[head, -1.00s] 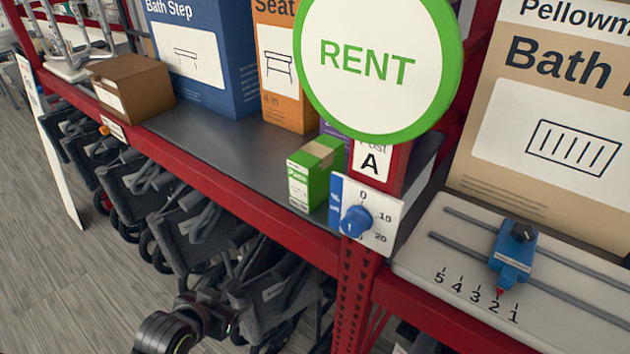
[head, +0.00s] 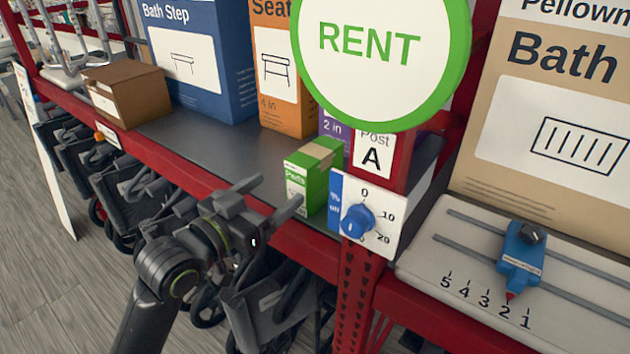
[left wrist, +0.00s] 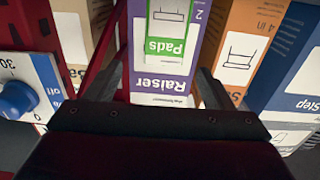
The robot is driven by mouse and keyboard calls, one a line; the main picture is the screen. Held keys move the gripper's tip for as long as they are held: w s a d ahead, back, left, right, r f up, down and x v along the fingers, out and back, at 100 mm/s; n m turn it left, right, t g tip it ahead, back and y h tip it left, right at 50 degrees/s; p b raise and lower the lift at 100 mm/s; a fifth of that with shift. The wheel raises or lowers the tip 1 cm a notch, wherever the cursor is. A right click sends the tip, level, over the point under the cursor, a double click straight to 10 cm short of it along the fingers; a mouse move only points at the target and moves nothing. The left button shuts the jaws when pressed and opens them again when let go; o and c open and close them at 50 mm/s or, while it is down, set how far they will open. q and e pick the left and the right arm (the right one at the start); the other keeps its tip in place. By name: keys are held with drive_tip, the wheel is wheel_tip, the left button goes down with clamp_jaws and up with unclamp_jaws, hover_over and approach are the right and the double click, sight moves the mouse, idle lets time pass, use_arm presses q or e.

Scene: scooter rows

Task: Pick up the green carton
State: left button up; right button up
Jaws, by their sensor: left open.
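The green carton (head: 312,172), with tan tape on top and a white label, stands upright on the grey shelf near its front edge, just left of the post marked A. It also shows upside down in the left wrist view (left wrist: 171,30), between the finger directions. My left gripper (head: 279,193) is open and empty in front of the shelf edge, its fingers pointing at the carton. The right fingertip looks close to the carton's lower left side; I cannot tell whether it touches. My right gripper is not in view.
The post carries a blue dial (head: 357,221) close right of the carton. A purple box (head: 334,124) stands behind it, an orange box (head: 279,75) and blue box (head: 198,60) farther left. A round RENT sign (head: 378,50) hangs above. Shelf left of the carton is clear.

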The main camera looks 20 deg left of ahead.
sight(313, 152)
use_arm(q)
drive_tip(key=p+x, duration=0.1)
drive_tip(key=x, duration=0.6)
drive_tip(key=shift+w+d+r, duration=0.15)
drive_tip(key=shift+w, duration=0.15)
drive_tip(key=w, duration=0.1)
drive_tip(key=w+p, duration=0.1)
drive_tip(key=w, duration=0.1)
drive_tip(key=w+d+r+p, duration=0.1)
drive_tip(key=shift+w+r, duration=0.1)
drive_tip(key=shift+w, duration=0.1)
drive_tip(key=shift+w+d, duration=0.15)
drive_tip(key=shift+w, duration=0.2)
drive_tip(key=c, duration=1.5)
drive_tip(key=shift+o, duration=0.2)
